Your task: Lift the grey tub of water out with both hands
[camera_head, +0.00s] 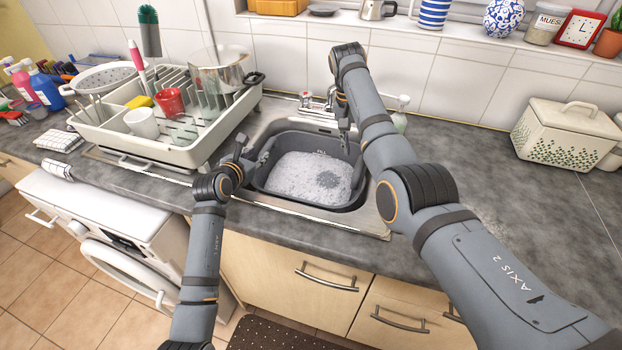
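The grey tub (308,141) sits in the metal sink (374,222) and holds water covered with white foam. A darker patch without foam shows right of its middle. My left gripper (246,153) is at the tub's left rim, low and close to it. My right gripper (344,122) points down at the back right rim, and my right arm hides the tub's right side. Both grippers look small and dark here. I cannot tell whether either one is open or closed on the rim.
A dish rack (190,155) with a red mug (171,101), a white mug (142,123) and a pot (222,72) stands left of the sink. The tap (308,100) is behind the tub. A cream bread bin (565,135) stands at right, with clear worktop before it.

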